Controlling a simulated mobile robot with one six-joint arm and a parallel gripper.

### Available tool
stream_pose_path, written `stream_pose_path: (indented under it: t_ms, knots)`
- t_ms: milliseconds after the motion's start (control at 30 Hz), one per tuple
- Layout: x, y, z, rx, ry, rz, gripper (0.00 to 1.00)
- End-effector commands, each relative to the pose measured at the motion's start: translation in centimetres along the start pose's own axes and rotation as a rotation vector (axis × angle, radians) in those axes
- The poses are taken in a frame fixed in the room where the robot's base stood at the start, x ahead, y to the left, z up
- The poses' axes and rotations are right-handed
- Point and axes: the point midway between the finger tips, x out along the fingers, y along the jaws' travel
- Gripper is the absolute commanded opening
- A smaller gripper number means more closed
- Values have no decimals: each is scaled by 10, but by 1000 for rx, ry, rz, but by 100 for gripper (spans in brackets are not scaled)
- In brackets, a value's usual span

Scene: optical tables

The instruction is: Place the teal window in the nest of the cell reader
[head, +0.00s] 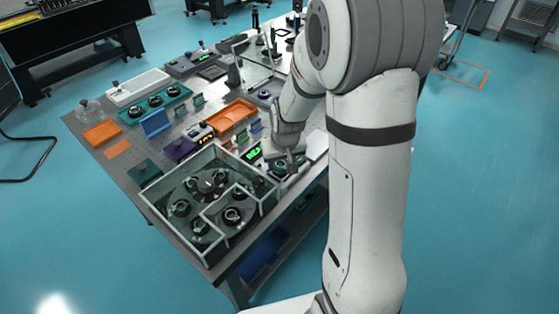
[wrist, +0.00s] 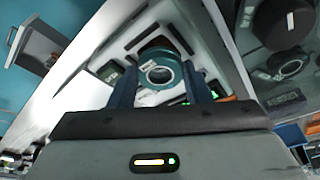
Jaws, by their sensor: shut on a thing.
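The teal window (wrist: 163,74) is a round ring with a clear centre and a small pale label. In the wrist view it sits between the two fingers of my gripper (wrist: 162,82), which is shut on it. In the head view my gripper (head: 288,163) is low over the table's near right edge. The cell reader (head: 253,154) shows there as a pale box with a green display, partly hidden by my arm. In the wrist view, a dark round part shows just beyond the window, over the pale housing. I cannot tell whether the window touches the reader.
A clear-walled enclosure (head: 148,200) with several dark round mounts stands left of my gripper. Floor is open to the right.

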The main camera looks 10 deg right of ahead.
Motion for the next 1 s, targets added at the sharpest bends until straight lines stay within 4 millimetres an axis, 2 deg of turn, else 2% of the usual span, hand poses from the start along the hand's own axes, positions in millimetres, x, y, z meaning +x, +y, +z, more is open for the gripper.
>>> stream_pose_path:
  t_ms: [733, 767, 1000]
  knots:
    - [11, -1, 3, -1, 2, -1, 18]
    - [11, -1, 3, -2, 1, -1, 45]
    - [11, -1, 3, -2, 1, -1, 65]
